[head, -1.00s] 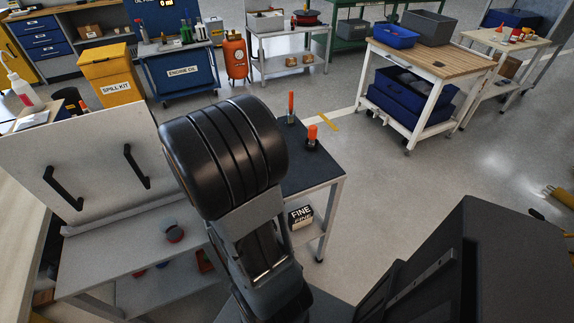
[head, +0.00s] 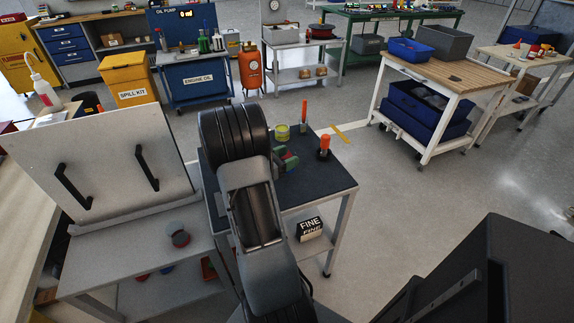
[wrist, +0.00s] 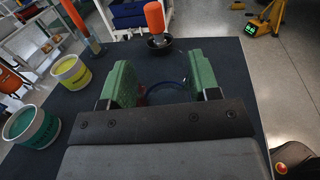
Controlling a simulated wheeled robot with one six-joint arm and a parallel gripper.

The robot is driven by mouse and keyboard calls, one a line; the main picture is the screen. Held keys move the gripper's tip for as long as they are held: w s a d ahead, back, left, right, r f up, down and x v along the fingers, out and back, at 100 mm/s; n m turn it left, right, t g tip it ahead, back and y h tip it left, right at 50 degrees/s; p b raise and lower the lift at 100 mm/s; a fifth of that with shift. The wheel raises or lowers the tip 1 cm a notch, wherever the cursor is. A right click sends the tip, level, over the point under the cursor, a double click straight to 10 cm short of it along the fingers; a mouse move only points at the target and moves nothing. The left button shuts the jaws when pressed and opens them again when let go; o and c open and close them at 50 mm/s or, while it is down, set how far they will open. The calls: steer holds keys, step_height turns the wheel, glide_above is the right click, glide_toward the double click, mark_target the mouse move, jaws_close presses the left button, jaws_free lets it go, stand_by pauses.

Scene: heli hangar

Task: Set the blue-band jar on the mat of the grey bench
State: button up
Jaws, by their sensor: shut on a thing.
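My gripper (head: 285,160), with green finger pads, is over the dark-topped table (head: 325,180) in the head view. In the wrist view the pads (wrist: 155,86) stand apart around a dark round thing with a blue curved edge, which looks like the blue-band jar (wrist: 184,84). Most of it is hidden by the gripper, and I cannot tell whether it touches the tabletop. A yellow-band jar (wrist: 71,71) and a green-band jar (wrist: 31,127) stand to the left. A grey bench (head: 115,257) with an upright panel is at the left in the head view; I cannot make out its mat.
Two orange-handled tools (head: 324,146) (head: 304,114) stand upright on the dark tabletop near my gripper. A red and grey round thing (head: 179,235) sits on the grey bench. A box marked FINE (head: 309,229) is on the table's lower shelf. Open floor (head: 420,220) lies to the right.

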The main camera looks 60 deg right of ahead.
steer(key=shift+d+f, duration=0.15)
steer(key=shift+f, duration=1.55)
steer(key=shift+f+b, duration=0.15)
steer(key=shift+b, duration=0.2)
steer(key=o, duration=1)
steer(key=shift+o, duration=0.2)
